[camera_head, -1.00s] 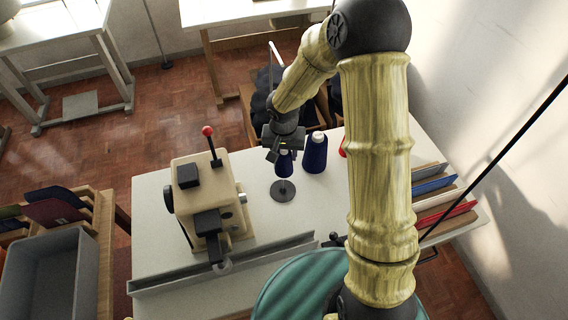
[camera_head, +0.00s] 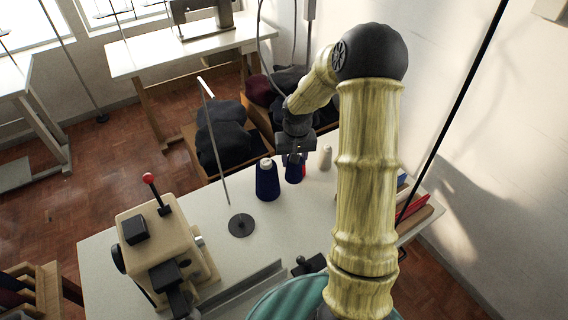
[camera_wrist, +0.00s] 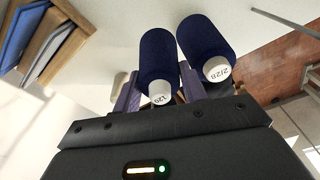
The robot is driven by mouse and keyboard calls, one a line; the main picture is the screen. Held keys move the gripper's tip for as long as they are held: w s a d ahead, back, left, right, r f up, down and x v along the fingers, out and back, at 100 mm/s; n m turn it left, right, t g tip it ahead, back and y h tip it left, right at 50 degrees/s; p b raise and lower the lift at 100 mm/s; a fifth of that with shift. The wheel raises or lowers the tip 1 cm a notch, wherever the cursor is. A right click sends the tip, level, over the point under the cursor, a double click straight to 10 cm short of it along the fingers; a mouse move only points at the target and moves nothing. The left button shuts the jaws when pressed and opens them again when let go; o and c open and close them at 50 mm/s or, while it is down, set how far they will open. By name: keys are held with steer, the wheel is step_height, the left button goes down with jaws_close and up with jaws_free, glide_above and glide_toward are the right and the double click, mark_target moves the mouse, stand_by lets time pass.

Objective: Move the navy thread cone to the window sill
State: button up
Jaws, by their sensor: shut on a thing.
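My gripper (camera_head: 293,157) is shut on a navy thread cone (camera_head: 292,174) with a white top, held upright over the far side of the pale table (camera_head: 210,200). In the wrist view this navy cone (camera_wrist: 157,60) sits between the fingers, its top reading 120. Whether its base touches the table I cannot tell. A second navy cone (camera_head: 267,182) stands free close beside it, left in the head view; in the wrist view its top reads 2/28 (camera_wrist: 205,45). Bright windows (camera_head: 35,22) show at the top left; their sill is hard to make out.
A beige machine (camera_head: 165,245) with a red-knobbed lever and a dark round stand base (camera_head: 241,225) with a rod are on the table. A white cone (camera_head: 325,157) stands right of the gripper. Boxes of dark cloth (camera_head: 225,140) stand behind.

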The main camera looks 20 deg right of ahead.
steer(key=shift+a, duration=0.1)
stand_by(0.5)
steer(key=s+a+f+n, duration=0.1)
steer(key=s+a+f, duration=0.1)
steer(key=a+f, duration=0.2)
steer(key=s+a+f+n+p, duration=0.1)
steer(key=s+a+f, duration=0.1)
steer(key=a+f, duration=0.3)
steer(key=shift+s+a+f, duration=0.15)
steer(key=shift+s+f, duration=0.1)
steer(key=shift+f, duration=0.15)
